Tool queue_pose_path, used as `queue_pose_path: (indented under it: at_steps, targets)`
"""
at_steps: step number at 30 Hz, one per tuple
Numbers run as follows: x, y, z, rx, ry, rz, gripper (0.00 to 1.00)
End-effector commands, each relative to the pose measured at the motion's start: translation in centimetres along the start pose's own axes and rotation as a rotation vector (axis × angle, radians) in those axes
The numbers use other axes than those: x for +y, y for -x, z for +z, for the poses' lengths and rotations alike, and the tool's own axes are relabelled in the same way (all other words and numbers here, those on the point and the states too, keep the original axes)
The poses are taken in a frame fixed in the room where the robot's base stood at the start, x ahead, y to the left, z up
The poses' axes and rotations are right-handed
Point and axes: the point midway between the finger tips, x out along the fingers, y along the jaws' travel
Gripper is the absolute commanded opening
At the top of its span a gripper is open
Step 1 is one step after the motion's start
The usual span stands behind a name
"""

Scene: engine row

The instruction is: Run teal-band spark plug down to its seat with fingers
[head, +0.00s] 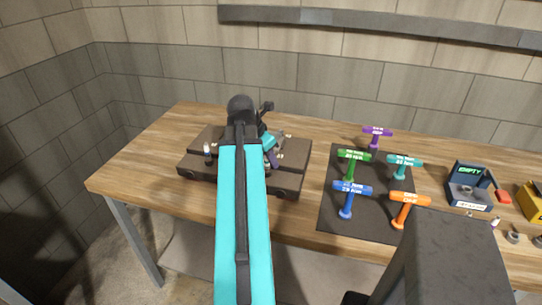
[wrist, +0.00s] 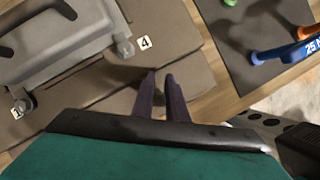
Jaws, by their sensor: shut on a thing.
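My gripper (wrist: 161,78) shows in the wrist view as two dark purple fingers, close together and pointing down at the brown engine block (wrist: 190,60), near the well marked 4 (wrist: 145,43). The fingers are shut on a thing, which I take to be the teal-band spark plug. Its band and its thread are hidden, so I cannot tell how deep it sits. In the head view my gripper (head: 272,158) is over the right half of the engine block (head: 298,152), partly behind my teal arm.
A white-topped plug (head: 207,149) stands at the block's left. Right of the block, a black mat (head: 335,215) holds several T-handle wrenches, including green (head: 352,157), blue (head: 351,190) and orange (head: 408,200). A device reading EMPTY (head: 468,172) stands farther right. The bench's left end (head: 135,170) is clear.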

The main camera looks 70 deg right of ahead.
Motion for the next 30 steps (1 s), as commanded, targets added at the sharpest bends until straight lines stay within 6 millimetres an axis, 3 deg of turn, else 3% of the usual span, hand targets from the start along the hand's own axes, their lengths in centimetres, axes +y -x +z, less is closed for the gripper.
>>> queue_pose_path:
  at_steps: [30]
  targets:
    - [-0.47,0.41,-0.79,0.010,-0.619,-0.279,0.00]
